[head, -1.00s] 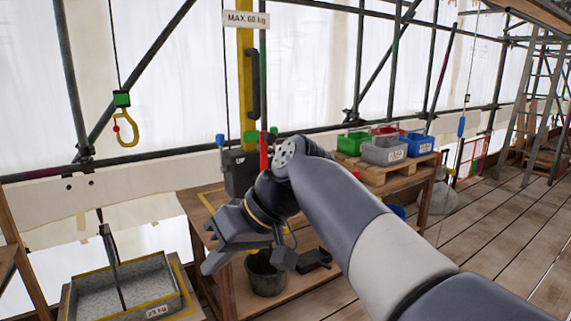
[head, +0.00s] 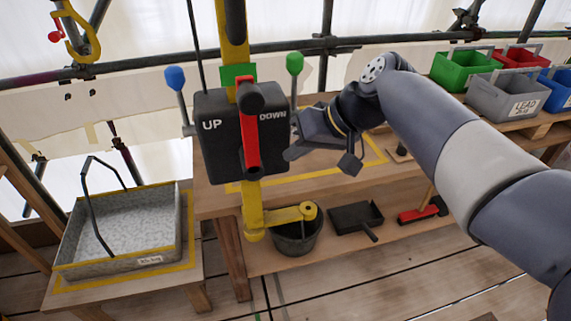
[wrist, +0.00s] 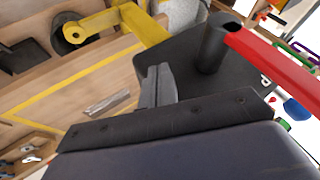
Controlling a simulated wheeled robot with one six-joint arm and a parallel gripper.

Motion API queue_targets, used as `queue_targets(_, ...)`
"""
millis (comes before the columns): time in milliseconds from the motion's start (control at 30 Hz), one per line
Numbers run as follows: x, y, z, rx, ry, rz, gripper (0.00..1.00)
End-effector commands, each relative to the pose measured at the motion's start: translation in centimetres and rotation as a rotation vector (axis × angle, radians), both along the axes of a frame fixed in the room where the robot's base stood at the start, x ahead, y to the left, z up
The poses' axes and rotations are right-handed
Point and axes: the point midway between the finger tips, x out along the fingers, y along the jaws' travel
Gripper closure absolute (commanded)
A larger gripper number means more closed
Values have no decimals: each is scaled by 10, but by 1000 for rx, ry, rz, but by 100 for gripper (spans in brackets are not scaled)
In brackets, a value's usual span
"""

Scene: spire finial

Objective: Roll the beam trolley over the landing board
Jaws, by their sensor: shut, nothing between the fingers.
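My gripper (head: 318,132) is shut and empty, just right of the black control box (head: 212,155) marked UP and DOWN. In the wrist view its closed fingers (wrist: 158,86) point toward the box, beside the red handle (wrist: 270,58); contact cannot be told. The red handle (head: 250,135) hangs on the box's front. A yellow hook (head: 76,42) hangs at the upper left. Below it, a grey tray with a black bail (head: 165,225) sits on a yellow-edged board (head: 190,262), probably the landing board. I cannot make out the beam trolley; the overhead beam is out of view.
Blue (head: 175,80) and green (head: 295,63) knobbed levers flank the box. A dustpan (head: 355,218) and red brush (head: 422,210) lie on the lower shelf. Colored bins (head: 465,68) stand at right.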

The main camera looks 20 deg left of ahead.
Motion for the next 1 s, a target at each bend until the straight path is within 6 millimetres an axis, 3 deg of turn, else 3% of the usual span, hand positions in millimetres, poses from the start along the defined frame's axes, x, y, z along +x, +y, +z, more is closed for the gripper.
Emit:
queue_targets(300,-18,32,5,0,-1,2,100)
queue_targets(800,-21,36,5,0,0,0,100)
queue_targets(1000,-32,54,6,0,1,6,100)
